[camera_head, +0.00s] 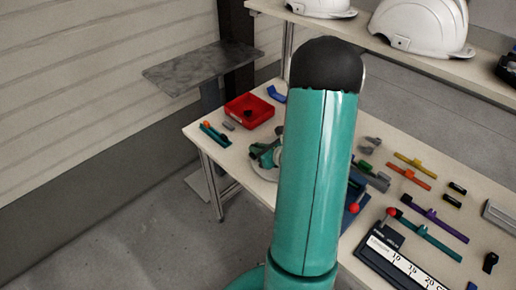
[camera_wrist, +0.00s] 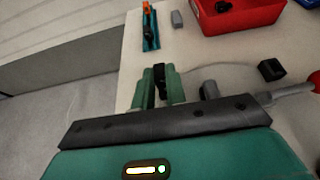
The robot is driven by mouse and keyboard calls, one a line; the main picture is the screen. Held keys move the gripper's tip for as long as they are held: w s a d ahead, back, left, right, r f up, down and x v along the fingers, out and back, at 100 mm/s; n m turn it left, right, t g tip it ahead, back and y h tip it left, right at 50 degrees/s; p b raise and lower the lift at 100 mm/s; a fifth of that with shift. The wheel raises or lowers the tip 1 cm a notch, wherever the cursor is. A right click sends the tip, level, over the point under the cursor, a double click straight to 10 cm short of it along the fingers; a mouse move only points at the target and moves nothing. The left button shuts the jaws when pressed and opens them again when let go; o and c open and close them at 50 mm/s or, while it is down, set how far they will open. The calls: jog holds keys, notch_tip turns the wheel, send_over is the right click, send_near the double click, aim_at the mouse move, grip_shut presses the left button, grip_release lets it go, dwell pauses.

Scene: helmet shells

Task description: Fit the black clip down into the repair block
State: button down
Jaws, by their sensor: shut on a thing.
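My gripper (camera_wrist: 160,90) shows in the wrist view as two green fingers, shut on a narrow black piece, which looks like the black clip (camera_wrist: 159,76). In the head view the gripper (camera_head: 265,153) is low over the left part of the table, half hidden behind my arm. I cannot surely pick out the repair block. A grey upright part (camera_wrist: 209,90) stands just right of the fingers, its base hidden by the dark edge of my gripper body. Whether the clip touches anything below is hidden.
A red bin (camera_head: 249,110) holds a dark piece. Left of it lies a teal rail (camera_wrist: 151,30) with an orange part. A small black block (camera_wrist: 271,69) and a red-tipped lever (camera_wrist: 295,89) are to the right. Coloured rails and a black-and-white scale (camera_head: 405,266) fill the table's right side.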

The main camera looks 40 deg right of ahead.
jog(key=shift+f, duration=0.45)
jog(key=shift+r, duration=0.1)
jog(key=shift+r, duration=0.4)
jog(key=shift+w+f, duration=0.1)
jog(key=shift+f, duration=0.25)
dwell(1.6)
jog(key=shift+r, duration=0.3)
jog(key=shift+f, duration=0.3)
dwell(1.9)
jog(key=shift+r, duration=0.3)
jog(key=shift+r, duration=0.1)
